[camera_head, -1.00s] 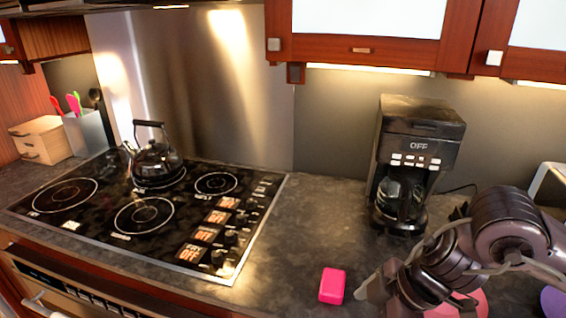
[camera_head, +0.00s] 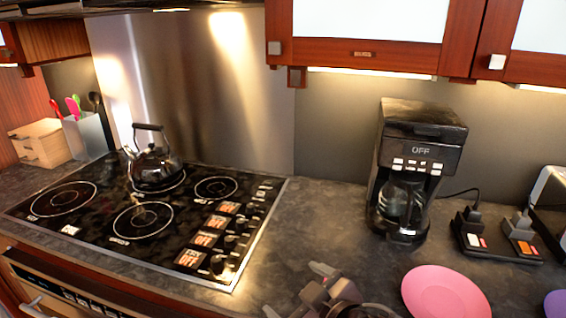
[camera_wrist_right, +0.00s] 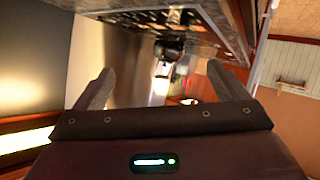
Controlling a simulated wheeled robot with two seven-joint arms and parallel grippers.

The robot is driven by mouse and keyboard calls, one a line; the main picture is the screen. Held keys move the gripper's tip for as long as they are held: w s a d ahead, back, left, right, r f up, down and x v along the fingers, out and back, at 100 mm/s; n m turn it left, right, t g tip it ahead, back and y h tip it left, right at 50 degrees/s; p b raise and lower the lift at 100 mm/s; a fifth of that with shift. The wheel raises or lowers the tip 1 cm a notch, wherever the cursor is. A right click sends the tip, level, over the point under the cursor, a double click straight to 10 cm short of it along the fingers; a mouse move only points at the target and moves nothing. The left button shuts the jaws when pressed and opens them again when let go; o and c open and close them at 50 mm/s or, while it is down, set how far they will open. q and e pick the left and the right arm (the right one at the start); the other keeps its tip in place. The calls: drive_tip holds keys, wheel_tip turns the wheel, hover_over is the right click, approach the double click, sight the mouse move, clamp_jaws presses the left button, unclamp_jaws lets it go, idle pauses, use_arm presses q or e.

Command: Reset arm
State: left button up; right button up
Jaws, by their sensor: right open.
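My right gripper (camera_head: 297,290) is at the bottom of the head view, over the front of the grey counter. Its fingers are spread and hold nothing. They also show apart and empty in the right wrist view (camera_wrist_right: 162,84). The right arm covers the part of the counter where a small pink block stood earlier, so the block is hidden. My left gripper is not in view.
A black coffee maker (camera_head: 412,165) stands on the counter (camera_head: 330,215). A pink plate (camera_head: 445,292) lies right of my gripper. A black stove (camera_head: 95,215) with a kettle (camera_head: 155,165) is at left. Wooden cabinets (camera_head: 366,50) hang above.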

drive_tip(key=s+d+f+m+g+h, duration=0.75)
drive_tip(key=s+d+f, duration=0.55)
drive_tip(key=d+f, duration=0.35)
wheel_tip(320, 180, down, 29)
drive_tip(key=s+g, duration=0.1)
drive_tip(key=s, duration=0.1)
drive_tip(key=s+d+f, duration=0.2)
drive_tip(key=s+f, duration=0.7)
drive_tip(key=s+d+f+g, duration=0.1)
drive_tip(key=s+d+f, duration=0.1)
drive_tip(key=s+f, duration=0.8)
drive_tip(key=shift+s+f+y, duration=0.15)
drive_tip(key=shift+s+y, duration=0.15)
drive_tip(key=shift+y, duration=0.05)
